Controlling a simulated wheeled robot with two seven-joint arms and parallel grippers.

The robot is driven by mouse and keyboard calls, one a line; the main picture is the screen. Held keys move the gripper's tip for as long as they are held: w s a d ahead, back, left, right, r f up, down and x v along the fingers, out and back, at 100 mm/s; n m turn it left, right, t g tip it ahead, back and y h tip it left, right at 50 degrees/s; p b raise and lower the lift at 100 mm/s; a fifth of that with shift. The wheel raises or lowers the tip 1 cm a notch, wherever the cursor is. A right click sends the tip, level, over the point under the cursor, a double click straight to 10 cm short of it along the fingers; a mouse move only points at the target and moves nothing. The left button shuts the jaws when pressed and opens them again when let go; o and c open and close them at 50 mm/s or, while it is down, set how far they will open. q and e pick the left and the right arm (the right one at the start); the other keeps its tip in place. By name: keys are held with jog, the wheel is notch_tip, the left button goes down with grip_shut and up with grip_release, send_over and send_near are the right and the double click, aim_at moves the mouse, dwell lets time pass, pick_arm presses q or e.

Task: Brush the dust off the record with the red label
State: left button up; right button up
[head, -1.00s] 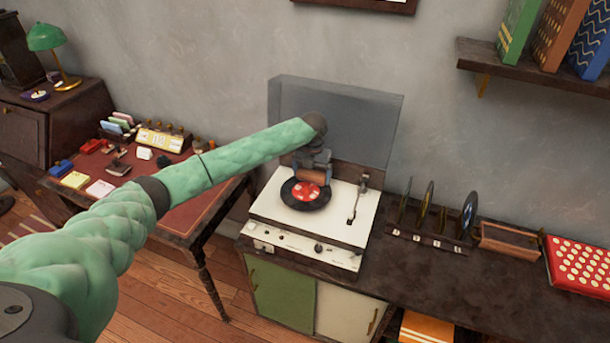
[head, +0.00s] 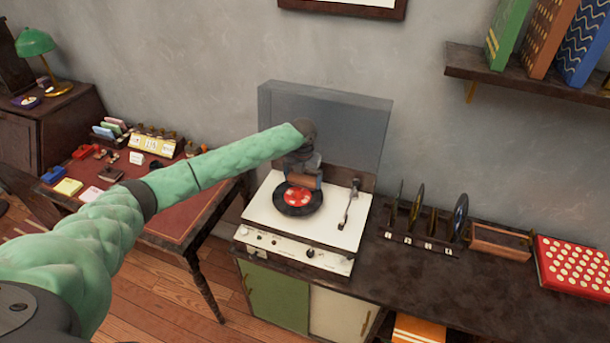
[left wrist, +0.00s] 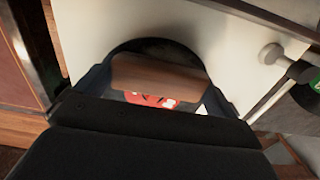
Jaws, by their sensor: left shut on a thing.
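The black record with a red label (head: 298,208) lies flat on the white turntable (head: 345,235), whose lid stands open behind it. My left gripper (head: 302,181) is over the back part of the record, shut on a wooden brush (head: 301,180). In the left wrist view the brush (left wrist: 158,76) lies across the record (left wrist: 150,46) and partly covers the red label (left wrist: 150,100). I cannot tell whether the brush touches the record surface. My right gripper is not in view.
The tonearm (head: 349,205) rests to the right of the record. A rack of upright records (head: 420,238), a wooden tray (head: 500,245) and a red dotted box (head: 572,268) stand on the cabinet to the right. A desk (head: 165,215) with small items stands at left.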

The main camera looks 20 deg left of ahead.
pick_arm(q)
jog(key=shift+w+a+r, duration=0.3)
jog(key=shift+a+r, duration=0.1)
jog(key=shift+a, duration=0.1)
jog(key=shift+s+a+f, duration=0.2)
jog(key=shift+s+d+r+p, duration=0.1)
jog(key=shift+r+p, duration=0.6)
jog(key=shift+r, duration=0.1)
jog(key=shift+s+d+r+p, duration=0.1)
jog(key=shift+r+p, duration=0.6)
jog(key=shift+r, duration=0.1)
jog(key=shift+r+p, duration=0.8)
jog(key=shift+r, duration=0.4)
jog(key=shift+r, duration=0.1)
jog(key=shift+r+p, duration=1.15)
jog(key=shift+r, duration=0.25)
jog(key=shift+s+f, duration=0.1)
jog(key=shift+s, duration=0.05)
